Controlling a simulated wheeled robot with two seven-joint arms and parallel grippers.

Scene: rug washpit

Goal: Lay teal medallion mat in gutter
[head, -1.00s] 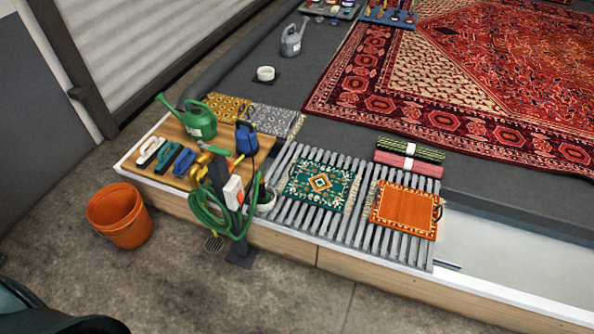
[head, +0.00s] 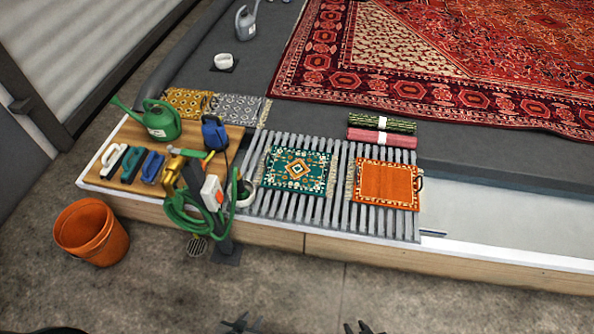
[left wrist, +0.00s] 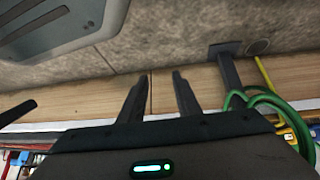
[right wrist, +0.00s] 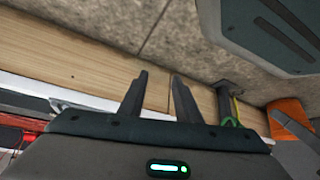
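An open pale channel (head: 480,197), which looks like the gutter, runs right from the end of the grating. My left gripper (head: 241,326) is at the bottom edge of the head view, in front of the wooden kerb and well short of the mat. Its fingers are apart and empty in the left wrist view (left wrist: 158,95). My right gripper (head: 363,328) is also at the bottom edge. Its fingers are apart and empty in the right wrist view (right wrist: 158,95).
An orange mat (head: 385,185) lies right of the teal one. Two rolled mats (head: 381,131) lie behind it. A post with a coiled green hose (head: 195,212) stands front left. A wooden board (head: 125,170) holds brushes and a green watering can (head: 158,121). An orange bucket (head: 92,232) stands on the floor.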

